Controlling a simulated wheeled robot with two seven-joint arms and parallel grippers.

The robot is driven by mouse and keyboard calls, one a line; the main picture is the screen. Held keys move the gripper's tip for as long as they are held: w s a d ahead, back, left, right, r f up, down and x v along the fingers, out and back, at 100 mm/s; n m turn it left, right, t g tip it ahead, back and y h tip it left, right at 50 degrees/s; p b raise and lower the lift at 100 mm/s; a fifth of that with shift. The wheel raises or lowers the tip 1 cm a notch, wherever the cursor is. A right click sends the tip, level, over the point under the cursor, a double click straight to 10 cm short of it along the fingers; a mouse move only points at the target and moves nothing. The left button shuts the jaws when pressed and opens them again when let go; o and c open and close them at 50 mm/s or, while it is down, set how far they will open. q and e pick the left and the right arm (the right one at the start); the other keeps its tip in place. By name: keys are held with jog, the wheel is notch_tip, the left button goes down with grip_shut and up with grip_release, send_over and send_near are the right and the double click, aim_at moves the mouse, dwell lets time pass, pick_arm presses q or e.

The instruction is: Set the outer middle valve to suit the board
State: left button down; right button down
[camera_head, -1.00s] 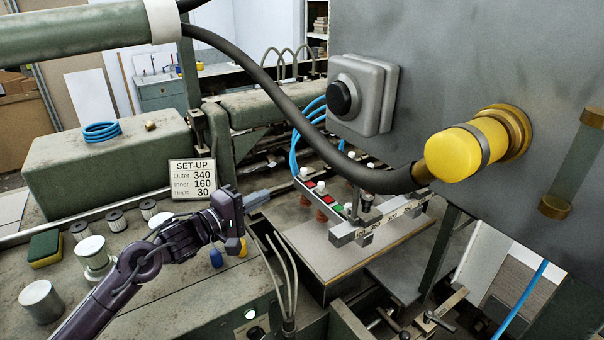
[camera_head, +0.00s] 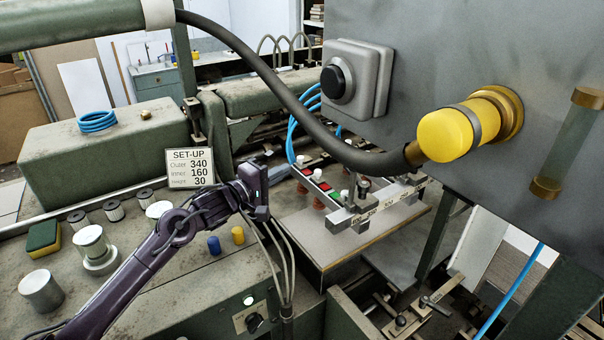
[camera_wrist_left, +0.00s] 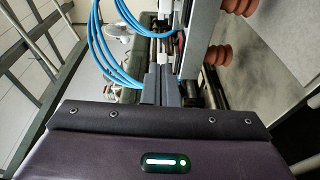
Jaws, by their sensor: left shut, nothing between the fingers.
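The valve bar (camera_head: 326,190) carries small white knobs with red and green patches, above rust-red suction cups. It also shows in the left wrist view (camera_wrist_left: 193,45). I cannot tell how the outer middle valve is set. The grey board (camera_head: 318,244) lies below the bar. The set-up card (camera_head: 190,168) reads outer 340, inner 160, height 30. My right gripper is out of view.
Blue hoses (camera_head: 300,125) drop to the bar's far end. A thick black hose (camera_head: 270,80) arches over the bar to a yellow fitting (camera_head: 450,134). A scaled crossbar (camera_head: 375,205) stands at the bar's right. Metal cylinders and a sponge (camera_head: 43,238) occupy the left bench.

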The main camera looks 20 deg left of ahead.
aim_at(318, 174)
pick_arm(q)
jog(key=d, duration=0.2)
jog(key=w+d, duration=0.1)
jog(key=d, duration=0.2)
jog(key=shift+w+f, duration=0.1)
jog(key=shift+w, duration=0.1)
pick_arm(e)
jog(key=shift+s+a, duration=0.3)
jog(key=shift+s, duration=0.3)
pick_arm(q)
jog(key=shift+w, duration=0.1)
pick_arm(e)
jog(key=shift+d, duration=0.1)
pick_arm(q)
jog(key=shift+s+d, duration=1.05)
jog(key=shift+d, duration=0.15)
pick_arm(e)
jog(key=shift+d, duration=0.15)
pick_arm(q)
jog(key=shift+a, duration=0.15)
